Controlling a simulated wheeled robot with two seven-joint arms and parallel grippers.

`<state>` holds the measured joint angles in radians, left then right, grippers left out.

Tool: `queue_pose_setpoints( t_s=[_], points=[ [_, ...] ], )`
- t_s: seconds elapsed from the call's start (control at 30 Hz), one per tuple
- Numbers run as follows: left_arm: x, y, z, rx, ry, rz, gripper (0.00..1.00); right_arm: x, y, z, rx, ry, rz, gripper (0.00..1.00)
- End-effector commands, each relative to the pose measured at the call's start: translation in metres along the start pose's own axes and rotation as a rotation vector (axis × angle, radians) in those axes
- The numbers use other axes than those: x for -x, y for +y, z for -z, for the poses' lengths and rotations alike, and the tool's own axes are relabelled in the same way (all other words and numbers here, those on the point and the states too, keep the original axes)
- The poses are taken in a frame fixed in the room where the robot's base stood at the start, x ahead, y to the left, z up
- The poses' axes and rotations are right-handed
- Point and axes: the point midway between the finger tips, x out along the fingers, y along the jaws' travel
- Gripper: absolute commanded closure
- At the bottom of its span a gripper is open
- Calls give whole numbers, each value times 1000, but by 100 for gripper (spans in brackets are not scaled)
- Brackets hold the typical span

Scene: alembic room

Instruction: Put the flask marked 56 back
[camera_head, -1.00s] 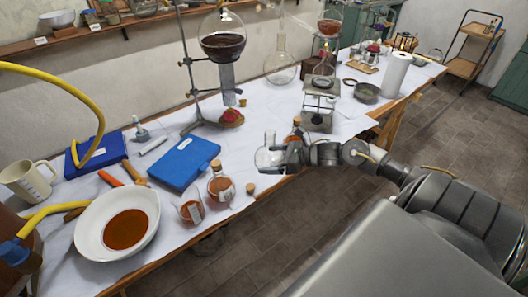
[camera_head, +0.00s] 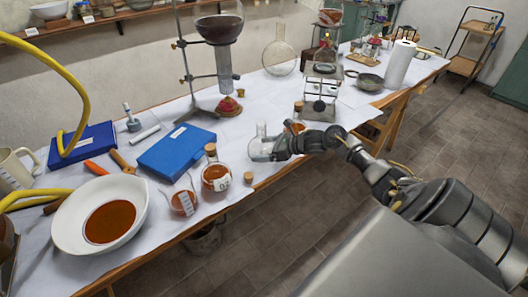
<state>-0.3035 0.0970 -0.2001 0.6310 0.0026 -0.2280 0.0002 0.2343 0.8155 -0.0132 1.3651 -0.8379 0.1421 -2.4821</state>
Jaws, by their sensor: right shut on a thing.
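My right gripper (camera_head: 277,148) is shut on a small clear glass flask (camera_head: 261,150), near the front edge of the table. The flask looks empty and roughly upright. I cannot tell whether its base touches the table. No number 56 can be read on it; the gripper hides part of its side. Left of it stands a corked flask of orange liquid (camera_head: 215,178), with a label too small to read surely. An uncorked flask of orange liquid (camera_head: 183,203) beside it leans, with a label I cannot read. My left gripper is out of view.
A corked orange bottle (camera_head: 298,118) stands just behind the gripper. A loose cork (camera_head: 249,177) lies left of it. A blue book (camera_head: 176,151), white bowl (camera_head: 72,232) and retort stand (camera_head: 187,80) are farther left. A metal stand (camera_head: 322,90) is behind right. White cloth (camera_head: 245,120) behind the flask is clear.

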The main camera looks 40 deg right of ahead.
Motion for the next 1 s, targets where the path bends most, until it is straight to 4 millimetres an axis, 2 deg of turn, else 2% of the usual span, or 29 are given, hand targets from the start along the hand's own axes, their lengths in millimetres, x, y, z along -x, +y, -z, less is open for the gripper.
queue_pose_setpoints(
  t_s=[0.13, 0.47, 0.5, 0.53, 0.87, 1.0],
  points=[
    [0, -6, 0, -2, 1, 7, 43, -1, -1, 2, 2, -2, 1, 48],
    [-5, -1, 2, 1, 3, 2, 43, -2, -1, 6, 3, -1, 1, 48],
    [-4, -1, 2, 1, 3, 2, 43, -2, 0, 5, 2, 0, 1, 3],
    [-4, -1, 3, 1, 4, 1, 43, -2, 0, 5, 2, 0, 1, 0],
    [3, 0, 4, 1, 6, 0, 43, 1, 0, 0, 1, 0, 1, 0],
    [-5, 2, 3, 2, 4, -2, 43, 22, -1, 6, 5, 4, 2, 0]
  ],
)
